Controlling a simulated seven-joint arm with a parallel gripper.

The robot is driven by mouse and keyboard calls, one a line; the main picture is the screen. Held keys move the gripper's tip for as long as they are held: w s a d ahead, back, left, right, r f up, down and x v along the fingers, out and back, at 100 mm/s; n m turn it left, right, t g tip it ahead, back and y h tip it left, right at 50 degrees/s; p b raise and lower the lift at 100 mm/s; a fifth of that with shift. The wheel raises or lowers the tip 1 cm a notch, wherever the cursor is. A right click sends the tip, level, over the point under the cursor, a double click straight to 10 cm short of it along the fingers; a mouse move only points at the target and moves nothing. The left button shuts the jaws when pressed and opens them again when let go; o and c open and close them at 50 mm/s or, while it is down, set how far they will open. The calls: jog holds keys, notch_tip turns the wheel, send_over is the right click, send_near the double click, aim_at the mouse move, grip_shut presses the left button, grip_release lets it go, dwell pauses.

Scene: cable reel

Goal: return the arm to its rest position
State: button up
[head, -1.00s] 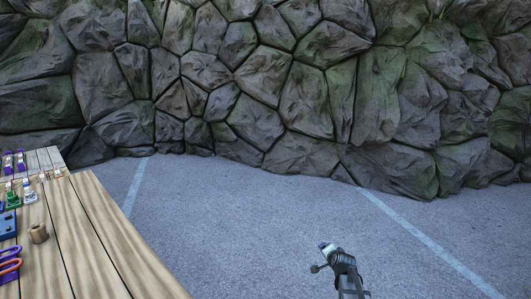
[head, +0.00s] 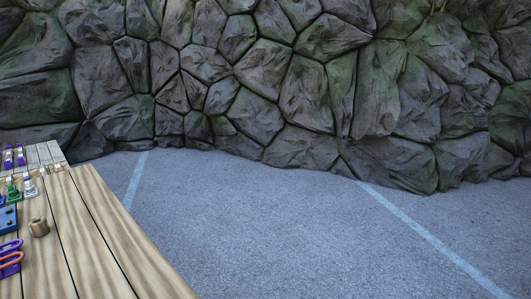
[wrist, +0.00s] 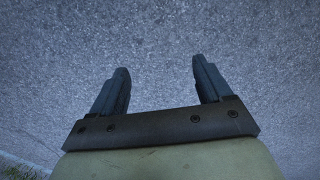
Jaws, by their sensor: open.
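My gripper (wrist: 161,78) shows in the wrist view with its two dark fingers spread apart. Nothing is between them, and only grey pavement lies beyond. The gripper and arm are out of the head view.
The table's left part holds a blue block (head: 8,219), purple and orange-red handled tools (head: 10,258), and several small clamp-like items at the back. Open pavement (head: 270,230) fills the middle and right. A stone wall (head: 280,80) closes the back.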

jog(key=s+f+n+g+h, duration=0.1)
jog(key=s+n+g, duration=0.2)
jog(key=s, duration=1.8)
jog(key=g, duration=0.2)
jog(key=shift+s+f+n+g, duration=0.3)
jog(key=shift+s+f+g, duration=0.1)
jog(key=shift+a, duration=0.1)
